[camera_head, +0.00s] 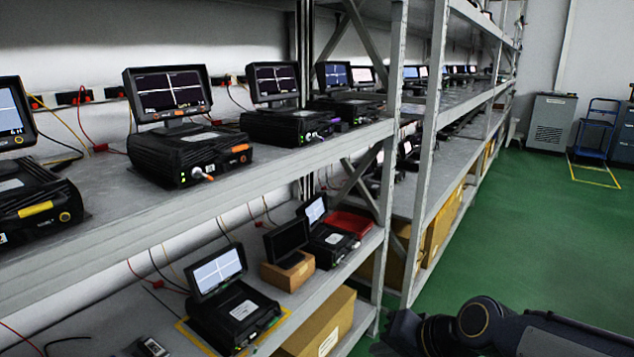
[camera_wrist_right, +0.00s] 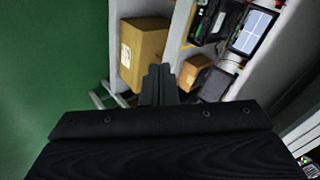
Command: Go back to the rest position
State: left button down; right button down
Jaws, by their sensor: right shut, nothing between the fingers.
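My right arm comes in from the lower right in the head view, with its dark gripper (camera_head: 398,334) near the bottom edge, in front of the rack's lower part. In the right wrist view the right gripper (camera_wrist_right: 158,84) has its fingers together with nothing between them. Beyond the fingers lie the rack's lower shelf and a cardboard box (camera_wrist_right: 143,48). The gripper appears apart from the rack. My left gripper is in neither view.
The grey rack (camera_head: 300,160) fills the left and middle. Several black devices with screens (camera_head: 190,150) stand on its upper shelf, others on the lower shelf. Green floor (camera_head: 530,240) is open on the right. A grey cabinet (camera_head: 551,122) and a blue trolley (camera_head: 594,135) stand far back.

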jog(key=s+d+f+n+h, duration=0.15)
jog(key=s+d, duration=0.35)
jog(key=s, duration=0.5)
jog(key=s+d+f+n+h, duration=0.15)
jog(key=s+d, duration=0.25)
jog(key=s, duration=0.5)
notch_tip(320, 180, up, 19)
jog(key=p, duration=1.9)
jog(key=shift+s+f, duration=0.15)
jog(key=shift+s, duration=0.3)
